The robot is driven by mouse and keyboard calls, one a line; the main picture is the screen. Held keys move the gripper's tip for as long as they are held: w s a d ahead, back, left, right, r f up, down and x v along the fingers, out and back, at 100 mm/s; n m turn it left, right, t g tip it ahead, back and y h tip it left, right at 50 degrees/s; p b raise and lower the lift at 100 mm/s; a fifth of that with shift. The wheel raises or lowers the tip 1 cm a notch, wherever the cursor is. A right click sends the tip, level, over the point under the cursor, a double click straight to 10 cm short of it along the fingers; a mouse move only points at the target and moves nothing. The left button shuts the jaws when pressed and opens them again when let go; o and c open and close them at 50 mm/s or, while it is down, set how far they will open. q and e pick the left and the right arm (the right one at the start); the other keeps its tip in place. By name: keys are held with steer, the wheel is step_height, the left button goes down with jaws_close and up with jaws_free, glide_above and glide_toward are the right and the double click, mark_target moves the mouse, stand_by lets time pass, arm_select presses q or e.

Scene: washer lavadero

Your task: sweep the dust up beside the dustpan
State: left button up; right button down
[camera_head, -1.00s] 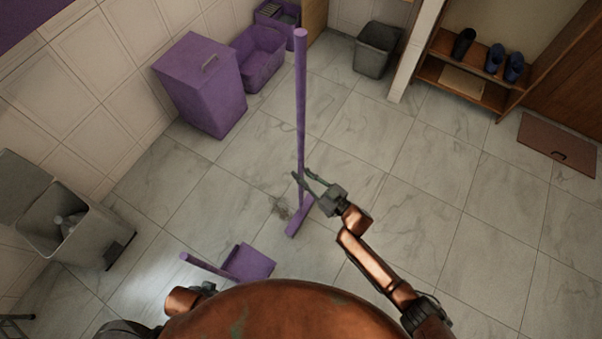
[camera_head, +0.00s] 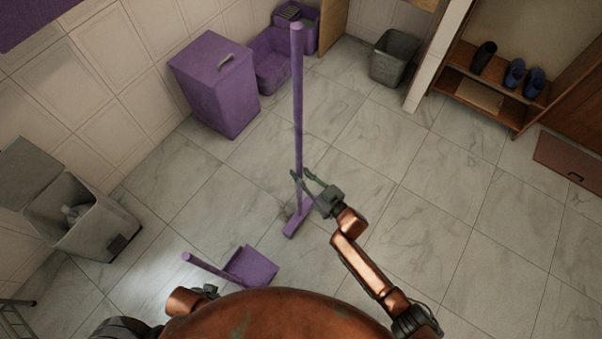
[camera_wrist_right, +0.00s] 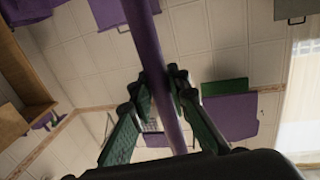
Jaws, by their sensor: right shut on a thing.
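A purple broom (camera_head: 298,110) stands nearly upright, with its head (camera_head: 297,219) low at the floor. My right gripper (camera_head: 304,180) is shut on the lower part of its handle; the right wrist view also shows the handle (camera_wrist_right: 160,70) between the fingers (camera_wrist_right: 158,100). A dark patch of dust (camera_head: 287,211) shows on the floor at the left side of the broom head, partly hidden by it. The purple dustpan (camera_head: 252,265) lies on the floor to the lower left, its handle (camera_head: 205,264) pointing left. My left gripper (camera_head: 209,290) shows only in small part beside my body; its fingers are hidden.
A purple lidded bin (camera_head: 215,90) and purple tubs (camera_head: 283,60) stand along the wall. A grey open bin (camera_head: 85,215) is at left, a dark basket (camera_head: 391,58) at the back, and a shoe rack (camera_head: 490,90) at back right. The tiled floor at right is clear.

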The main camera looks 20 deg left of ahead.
steer(key=shift+s+b+x, duration=0.25)
steer(key=shift+b+x, duration=0.2)
steer(key=shift+x, duration=1.1)
steer(key=shift+a+r, duration=0.1)
steer(key=shift+a, duration=0.15)
steer(key=shift+b+x, duration=0.45)
steer(key=shift+x, duration=0.7)
steer(key=shift+s+a, duration=0.15)
steer(key=shift+a, duration=0.05)
steer(key=b+x, duration=0.1)
steer(key=x, duration=0.3)
steer(key=shift+s+a+b, duration=0.3)
steer(key=shift+b, duration=0.1)
